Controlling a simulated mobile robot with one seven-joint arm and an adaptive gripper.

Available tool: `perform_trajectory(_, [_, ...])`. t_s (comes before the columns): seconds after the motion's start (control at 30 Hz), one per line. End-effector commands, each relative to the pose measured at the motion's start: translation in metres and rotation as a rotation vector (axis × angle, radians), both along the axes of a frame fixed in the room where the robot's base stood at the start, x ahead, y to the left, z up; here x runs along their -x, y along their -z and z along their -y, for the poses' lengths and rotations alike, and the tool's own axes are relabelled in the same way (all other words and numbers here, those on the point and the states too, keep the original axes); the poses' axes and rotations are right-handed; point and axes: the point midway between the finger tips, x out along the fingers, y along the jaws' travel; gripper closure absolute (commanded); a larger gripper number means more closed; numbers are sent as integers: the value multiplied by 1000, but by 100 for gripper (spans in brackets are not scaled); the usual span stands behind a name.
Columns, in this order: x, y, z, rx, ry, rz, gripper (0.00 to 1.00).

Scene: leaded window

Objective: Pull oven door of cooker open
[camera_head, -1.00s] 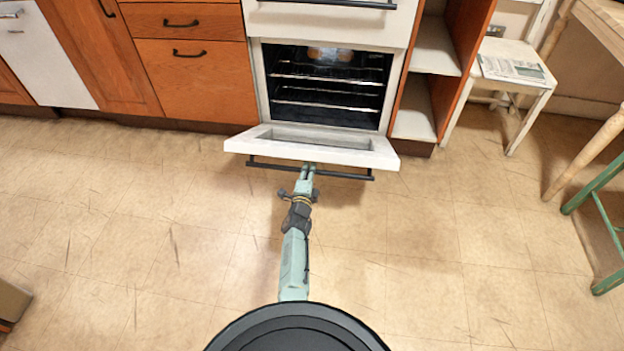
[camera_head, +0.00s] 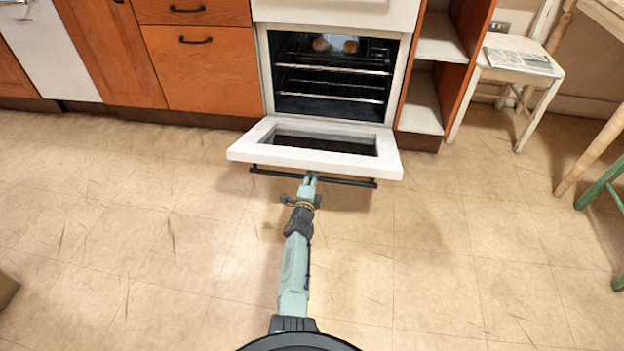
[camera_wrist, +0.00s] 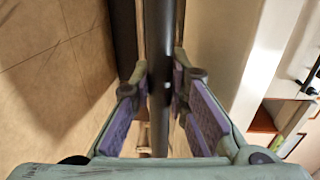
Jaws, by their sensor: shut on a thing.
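The white oven door (camera_head: 258,146) of the cooker is folded down, wide open and close to level, with its window showing. A dark bar handle (camera_head: 340,181) runs along its front edge. My gripper (camera_head: 308,180) is shut on this handle, left of its middle. In the wrist view the handle (camera_wrist: 158,60) runs between the two purple-padded fingers (camera_wrist: 160,95). The oven cavity (camera_head: 330,80) shows racks, with two small round brownish things (camera_head: 336,45) at the top.
Wooden drawers and cupboards (camera_head: 200,70) stand left of the cooker. An open shelf unit (camera_head: 425,80) and a white stool with a newspaper (camera_head: 520,62) stand to the right. The tiled floor (camera_head: 150,220) in front is clear.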

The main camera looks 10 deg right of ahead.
Motion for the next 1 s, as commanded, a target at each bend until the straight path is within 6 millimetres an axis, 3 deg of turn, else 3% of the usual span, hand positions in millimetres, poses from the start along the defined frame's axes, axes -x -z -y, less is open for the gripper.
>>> perform_trajectory(0.33, [2, 3, 0, -1, -1, -4, 100])
perform_trajectory(0.37, [2, 3, 0, -1, 0, -4, 84])
perform_trajectory(0.67, [1, 1, 0, 0, 0, -1, 64])
perform_trajectory(1.0, [1, -2, 0, 0, 0, 1, 64])
